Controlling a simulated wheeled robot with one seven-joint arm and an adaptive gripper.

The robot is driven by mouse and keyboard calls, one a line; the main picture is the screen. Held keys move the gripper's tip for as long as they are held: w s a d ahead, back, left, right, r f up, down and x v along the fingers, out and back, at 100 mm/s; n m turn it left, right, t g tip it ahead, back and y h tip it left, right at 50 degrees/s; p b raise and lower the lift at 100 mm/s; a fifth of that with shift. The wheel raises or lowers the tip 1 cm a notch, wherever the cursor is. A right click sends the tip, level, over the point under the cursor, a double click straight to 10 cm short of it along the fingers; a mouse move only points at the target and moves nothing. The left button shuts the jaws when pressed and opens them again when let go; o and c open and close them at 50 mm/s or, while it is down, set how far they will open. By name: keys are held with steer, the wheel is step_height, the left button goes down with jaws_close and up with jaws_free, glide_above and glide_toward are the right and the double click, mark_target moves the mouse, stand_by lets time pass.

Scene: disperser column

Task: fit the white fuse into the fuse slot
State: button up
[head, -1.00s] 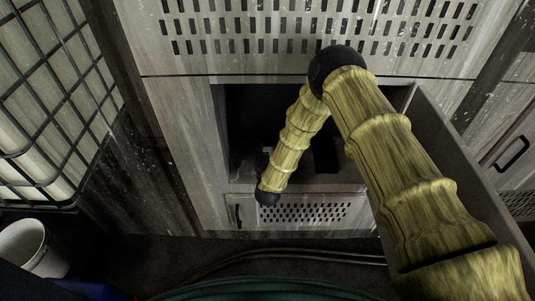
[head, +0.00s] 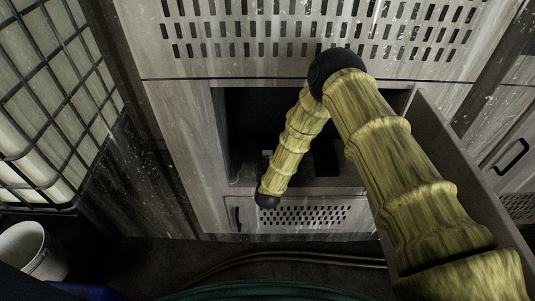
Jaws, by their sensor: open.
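Neither the white fuse nor the fuse slot can be made out in the head view. The open cabinet compartment (head: 255,110) is dark inside, and my yellow arm crosses in front of it. My forearm slants down and left across the opening and ends in a black wrist joint (head: 268,200) near the compartment's lower edge. My gripper's fingers cannot be made out beyond that joint. A small pale-grey shape (head: 266,155) shows inside, just left of my forearm, too small and dark to identify.
The cabinet door (head: 440,125) stands open at the right, partly behind my arm. A perforated panel (head: 300,214) with a handle lies below the opening. A white bucket (head: 35,248) and a caged tank (head: 45,110) are at the left. Hoses (head: 270,257) lie on the floor.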

steer(key=s+r, duration=0.1)
steer(key=s, duration=1)
steer(key=shift+s+r+b, duration=0.3)
steer(key=shift+s+r, duration=0.05)
steer(key=s+d+f+g, duration=0.5)
steer(key=s+d+f, duration=0.15)
steer(key=s, duration=0.25)
steer(key=s+d+f+g, duration=0.45)
steer(key=s+d, duration=0.35)
steer(key=s, duration=0.2)
steer(key=s+d+g, duration=0.3)
steer(key=s+d, duration=0.1)
steer(key=s, duration=0.6)
steer(key=s+d+g, duration=0.4)
steer(key=s, duration=0.6)
steer(key=shift+s+r, duration=0.4)
steer(key=shift+r, duration=0.05)
steer(key=shift+r, duration=0.1)
step_height(320, 180, up, 5)
steer(key=p, duration=0.5)
